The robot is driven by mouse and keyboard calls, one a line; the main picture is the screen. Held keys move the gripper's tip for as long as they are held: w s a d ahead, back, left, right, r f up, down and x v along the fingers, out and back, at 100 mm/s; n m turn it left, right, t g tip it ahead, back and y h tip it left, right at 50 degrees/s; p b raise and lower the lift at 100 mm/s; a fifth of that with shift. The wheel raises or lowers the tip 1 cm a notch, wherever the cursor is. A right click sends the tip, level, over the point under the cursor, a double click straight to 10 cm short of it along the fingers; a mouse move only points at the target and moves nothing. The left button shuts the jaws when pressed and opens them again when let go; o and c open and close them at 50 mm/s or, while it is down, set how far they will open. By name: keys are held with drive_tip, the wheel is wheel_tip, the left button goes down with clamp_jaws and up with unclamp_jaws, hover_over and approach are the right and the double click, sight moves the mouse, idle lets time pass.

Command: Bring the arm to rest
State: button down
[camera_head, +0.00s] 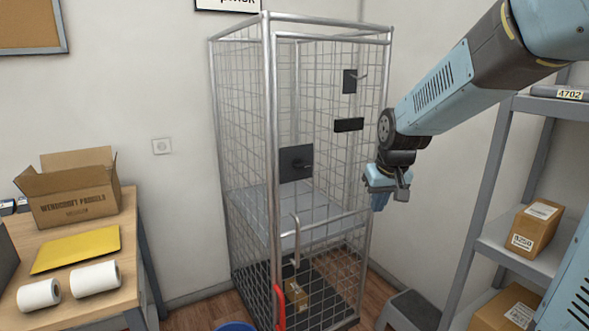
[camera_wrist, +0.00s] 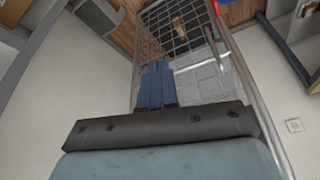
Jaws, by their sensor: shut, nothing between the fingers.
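My gripper (camera_head: 383,197) hangs at the end of my blue and black arm, in front of the right side of the wire cage trolley (camera_head: 268,130) in the head view. It is shut and empty, with its fingers pointing down. In the wrist view the two blue fingers (camera_wrist: 155,88) lie side by side, and the cage shows beyond them. I cannot tell the exact gap between the gripper and the cage mesh.
A small parcel (camera_head: 296,295) lies low in the cage. At the left, a table (camera_head: 110,292) holds an open carton (camera_head: 75,190), a yellow envelope (camera_head: 77,249) and paper rolls. A shelf (camera_head: 520,262) with parcels and a grey step stool (camera_head: 412,312) stand at the right.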

drive_tip(key=s+d+r, duration=0.1)
drive_tip(key=s+r, duration=0.2)
drive_tip(key=s, duration=0.7)
drive_tip(key=s+d+r+m+t, duration=0.1)
drive_tip(key=s+d+r, duration=0.1)
drive_tip(key=s, duration=0.9)
drive_tip(key=shift+s+d+r+m, duration=0.2)
drive_tip(key=shift+r+m, duration=0.1)
drive_tip(key=shift+r, duration=0.4)
